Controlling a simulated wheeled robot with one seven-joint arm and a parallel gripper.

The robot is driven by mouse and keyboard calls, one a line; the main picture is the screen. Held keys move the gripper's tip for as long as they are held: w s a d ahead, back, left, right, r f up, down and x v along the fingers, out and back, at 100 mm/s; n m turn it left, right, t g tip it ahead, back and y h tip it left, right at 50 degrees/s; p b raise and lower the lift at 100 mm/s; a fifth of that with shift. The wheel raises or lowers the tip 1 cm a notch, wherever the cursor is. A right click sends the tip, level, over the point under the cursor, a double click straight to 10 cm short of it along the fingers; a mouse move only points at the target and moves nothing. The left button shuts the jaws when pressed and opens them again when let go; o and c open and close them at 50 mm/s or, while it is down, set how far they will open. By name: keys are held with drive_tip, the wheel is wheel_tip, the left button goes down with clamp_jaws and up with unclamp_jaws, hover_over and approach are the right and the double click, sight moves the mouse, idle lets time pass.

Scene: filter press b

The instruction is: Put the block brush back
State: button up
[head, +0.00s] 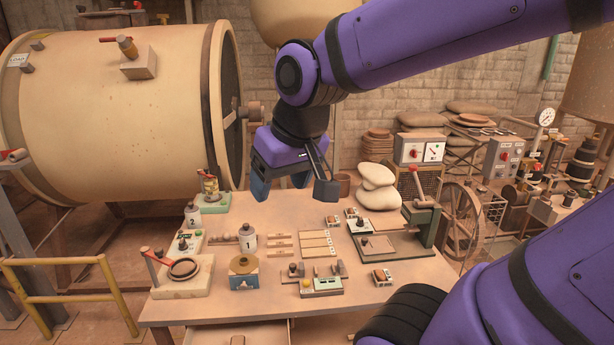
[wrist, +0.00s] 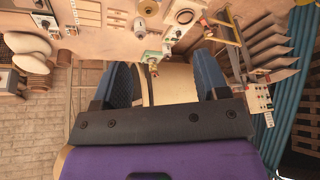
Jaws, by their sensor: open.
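My gripper (head: 294,184) hangs over the back of the worktable (head: 215,255), fingers apart and empty. In the wrist view my gripper (wrist: 166,82) shows two blue fingers with a gap between them, nothing held. I cannot tell for certain which item is the block brush. A small brown-topped block (head: 382,276) at the table's right front is one possible match. Similar small blocks (head: 333,221) lie farther back. All are well below and apart from my gripper.
A large cream drum (head: 120,115) stands behind the table at left. Pale sacks (head: 377,187) sit behind. An open drawer (head: 240,333) juts from the front. A yellow rail (head: 60,262) stands left.

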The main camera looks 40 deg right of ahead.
drive_tip(key=shift+n+t, duration=0.3)
drive_tip(key=shift+n, duration=0.1)
drive_tip(key=s, duration=0.1)
drive_tip(key=s+r, duration=0.1)
drive_tip(key=s, duration=0.1)
drive_tip(key=s+r, duration=0.1)
drive_tip(key=s, duration=0.1)
drive_tip(key=shift+s+d+r, duration=0.1)
drive_tip(key=shift+s+d, duration=0.15)
drive_tip(key=shift+d, duration=0.05)
idle(0.6)
